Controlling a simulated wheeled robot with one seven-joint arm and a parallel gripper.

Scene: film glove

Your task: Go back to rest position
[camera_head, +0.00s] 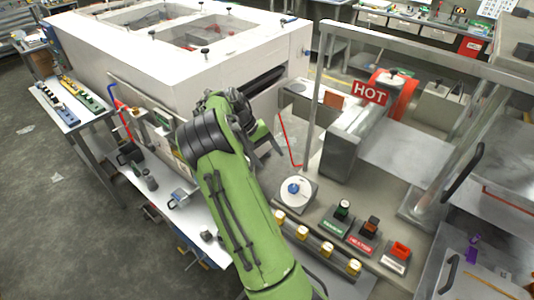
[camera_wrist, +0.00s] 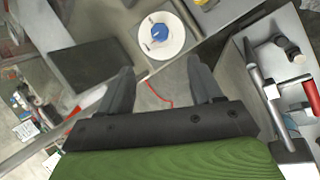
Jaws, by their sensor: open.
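My green arm reaches up through the middle of the head view, and its dark wrist end hangs in front of the white machine (camera_head: 200,60). In the wrist view my gripper (camera_wrist: 162,84) is open, its two dark fingers apart with nothing between them. In the head view the fingers are mostly hidden behind my arm. Beyond the fingertips in the wrist view is a white round dial with a blue knob (camera_wrist: 159,32); the same dial (camera_head: 295,194) sits on the grey console in the head view, to the right of my arm.
A red HOT sign (camera_head: 370,93) stands by a metal frame at the right. Switches (camera_head: 368,229) and yellow-lit buttons (camera_head: 303,233) line the console. A white bench (camera_head: 168,190) with small tools lies left of my arm. Open floor (camera_head: 60,220) is at the left.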

